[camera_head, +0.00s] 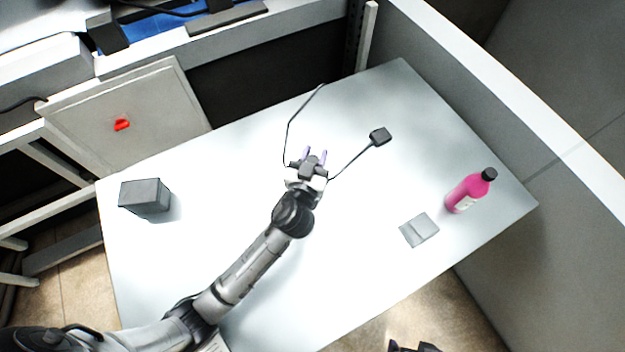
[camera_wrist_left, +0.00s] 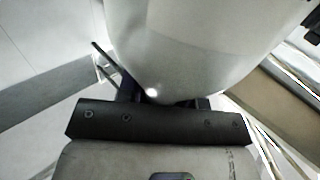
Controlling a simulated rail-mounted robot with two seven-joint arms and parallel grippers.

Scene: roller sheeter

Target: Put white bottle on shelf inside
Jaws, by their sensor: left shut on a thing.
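My left gripper (camera_head: 313,153) is over the middle of the white table. In the left wrist view a large smooth white rounded body, which looks like the white bottle (camera_wrist_left: 195,45), fills the space in front of the dark gripper bar, and the jaws are shut on it. Its cap and label are not visible there. In the head view I cannot make the bottle out against the pale table. A dark part at the bottom edge of the head view may be my right gripper (camera_head: 413,347); its fingers are not clear. I cannot clearly identify the inside shelf.
On the white table (camera_head: 240,190) are a grey box (camera_head: 145,196), a pink bottle (camera_head: 467,192) with a black cap, a flat grey square (camera_head: 419,230) and a small black block (camera_head: 380,136). A thin black wire lies near the gripper. A grey wall (camera_head: 500,110) borders the right side.

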